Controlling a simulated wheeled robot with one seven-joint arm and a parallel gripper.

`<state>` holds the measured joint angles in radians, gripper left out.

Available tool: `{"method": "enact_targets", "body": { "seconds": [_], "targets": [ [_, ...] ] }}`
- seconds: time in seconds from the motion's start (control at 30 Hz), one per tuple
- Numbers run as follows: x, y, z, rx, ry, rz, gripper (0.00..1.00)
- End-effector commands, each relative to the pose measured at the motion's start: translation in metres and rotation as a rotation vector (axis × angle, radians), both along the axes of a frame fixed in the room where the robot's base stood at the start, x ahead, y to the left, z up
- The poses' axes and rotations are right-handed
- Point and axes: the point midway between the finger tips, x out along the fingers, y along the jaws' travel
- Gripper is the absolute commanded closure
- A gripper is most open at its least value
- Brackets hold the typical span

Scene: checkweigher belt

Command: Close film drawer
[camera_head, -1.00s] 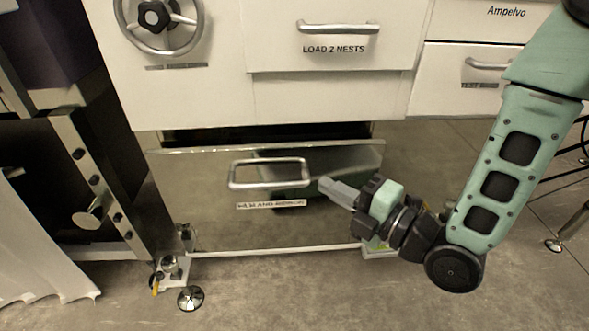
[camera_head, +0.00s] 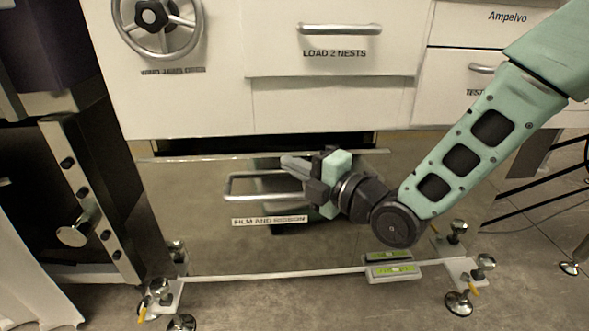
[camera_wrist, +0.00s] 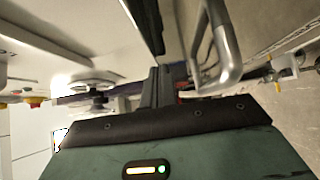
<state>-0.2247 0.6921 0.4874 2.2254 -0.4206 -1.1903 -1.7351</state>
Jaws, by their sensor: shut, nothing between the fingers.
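The film drawer (camera_head: 200,225) has a metallic front labelled "FILM AND RIBBON" and a bar handle (camera_head: 228,187). A dark gap shows above its top edge, so it stands a little open. My gripper (camera_head: 284,162) is shut and empty, near the top right of the handle, over the drawer front. In the wrist view the shut fingers (camera_wrist: 161,85) point towards the drawer, with the handle (camera_wrist: 228,50) just to their right. I cannot tell whether the fingertips touch the drawer front.
Above are the "LOAD 2 NESTS" drawer (camera_head: 335,35) and a handwheel (camera_head: 155,20). A metal post (camera_head: 85,190) stands at left. Green-lit level-like items (camera_head: 392,270) lie at the lower frame, with adjustable feet (camera_head: 459,303) on the floor. Floor in front is clear.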

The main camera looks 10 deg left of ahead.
Motion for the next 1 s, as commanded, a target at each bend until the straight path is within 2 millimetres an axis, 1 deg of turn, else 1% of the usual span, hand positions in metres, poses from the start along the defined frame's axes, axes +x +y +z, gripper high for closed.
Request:
{"method": "enact_targets", "body": {
  "seconds": [0.33,0.43,0.6,0.67,0.77,1.0],
  "targets": [
    [0.002,0.0,0.0,0.0,0.0,0.0,1.0],
    [0.013,0.003,0.0,0.003,-0.002,0.0,1.0],
    [0.041,0.01,0.0,0.002,-0.002,0.0,1.0],
    [0.046,0.011,0.0,0.002,-0.002,0.0,1.0],
    [0.051,0.012,0.0,0.001,-0.001,-0.002,1.0],
    [0.052,0.011,0.001,0.001,-0.001,-0.007,1.0]
  ]
}}
